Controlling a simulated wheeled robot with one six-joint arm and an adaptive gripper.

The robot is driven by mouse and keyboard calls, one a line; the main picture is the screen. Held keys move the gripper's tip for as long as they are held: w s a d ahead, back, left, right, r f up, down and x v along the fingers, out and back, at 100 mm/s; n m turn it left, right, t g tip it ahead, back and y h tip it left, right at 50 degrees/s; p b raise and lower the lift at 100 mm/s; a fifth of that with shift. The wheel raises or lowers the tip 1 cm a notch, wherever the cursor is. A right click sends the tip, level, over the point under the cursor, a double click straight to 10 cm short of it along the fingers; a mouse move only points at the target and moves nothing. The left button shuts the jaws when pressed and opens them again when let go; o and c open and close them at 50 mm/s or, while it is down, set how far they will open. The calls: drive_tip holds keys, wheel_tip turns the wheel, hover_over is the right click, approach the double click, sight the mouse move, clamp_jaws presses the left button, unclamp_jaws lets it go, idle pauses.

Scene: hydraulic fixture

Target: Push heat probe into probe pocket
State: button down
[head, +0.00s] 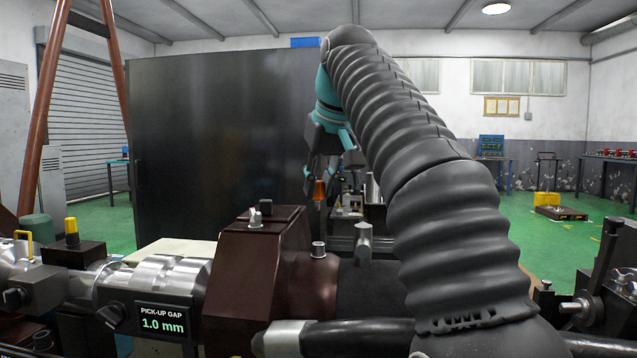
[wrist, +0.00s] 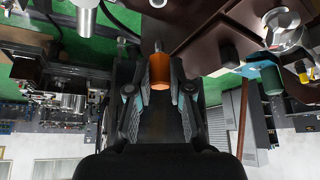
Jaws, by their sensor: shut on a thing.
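The heat probe has an orange grip (head: 319,190) and hangs upright, with a thin stem below it, in the head view. My gripper (head: 319,172) is shut on the orange grip, which also shows between the fingers in the wrist view (wrist: 160,73). The probe is above and beyond the brown housing (head: 262,262), apart from it. A short metal fitting (head: 318,249) stands on the housing's right part, below the probe in the picture. I cannot tell whether this fitting is the probe pocket; no open hole is clearly visible.
A grey T-shaped fitting (head: 363,242) stands right of the short fitting. A readout (head: 162,319) shows a pick-up gap of 1.0 mm. A tall dark panel (head: 220,140) stands behind. My ribbed arm hides part of the right side.

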drive_tip(key=shift+s, duration=0.15)
drive_tip(key=shift+d+f, duration=0.1)
drive_tip(key=shift+f, duration=0.15)
drive_tip(key=b, duration=0.4)
hover_over(320, 246)
drive_tip(key=shift+w+f, duration=0.15)
drive_tip(key=shift+f, duration=0.9)
drive_tip(key=shift+w+f, duration=0.1)
drive_tip(key=shift+f, duration=0.95)
drive_tip(key=shift+f+b, duration=0.95)
drive_tip(key=shift+f, duration=0.7)
drive_tip(key=c, duration=1)
unclamp_jaws()
